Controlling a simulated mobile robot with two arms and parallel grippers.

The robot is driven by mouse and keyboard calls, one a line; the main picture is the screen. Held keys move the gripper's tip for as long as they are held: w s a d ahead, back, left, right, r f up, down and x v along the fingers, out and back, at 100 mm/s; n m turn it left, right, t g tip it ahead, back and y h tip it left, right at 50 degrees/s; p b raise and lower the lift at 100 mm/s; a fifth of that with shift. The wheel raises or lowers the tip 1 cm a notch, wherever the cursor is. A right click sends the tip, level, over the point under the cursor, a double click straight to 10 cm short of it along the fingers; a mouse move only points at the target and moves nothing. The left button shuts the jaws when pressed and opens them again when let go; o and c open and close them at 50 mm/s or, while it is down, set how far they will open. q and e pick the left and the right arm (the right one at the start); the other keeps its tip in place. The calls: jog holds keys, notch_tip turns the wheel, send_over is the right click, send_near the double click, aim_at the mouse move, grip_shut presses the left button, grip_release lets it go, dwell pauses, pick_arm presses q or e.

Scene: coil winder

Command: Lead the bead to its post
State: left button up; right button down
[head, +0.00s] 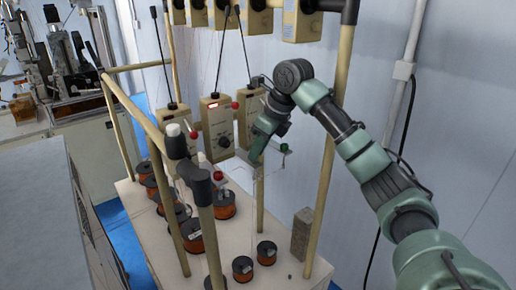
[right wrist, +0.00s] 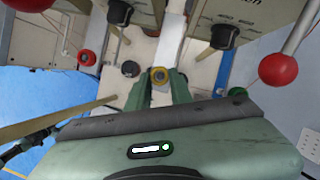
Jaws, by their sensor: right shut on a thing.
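My right gripper (head: 254,154) is in the middle of the head view, fingers pointing down among the winder's posts and hanging boxes. In the right wrist view its green fingers (right wrist: 165,92) are shut on a small yellow ring-shaped bead (right wrist: 160,76) with a dark centre. The bead cannot be made out in the head view. A tan post (head: 261,200) stands below the gripper. A green ball (head: 283,147) is just right of the fingers, apart from them. Which post belongs to the bead cannot be told. My left gripper is not in view.
Several copper wire spools (head: 242,268) stand on the pale base (head: 275,285). Beige tension boxes (head: 217,128) with thin rods and red balls (head: 195,135) crowd close around the gripper. A tan frame post (head: 325,190) stands to the right, near a grey block (head: 301,235).

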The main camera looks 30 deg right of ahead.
jog(key=shift+f, duration=0.8)
jog(key=c, duration=1.2)
grip_release()
jog(key=shift+b+v, duration=1.35)
jog(key=shift+v, duration=2.5)
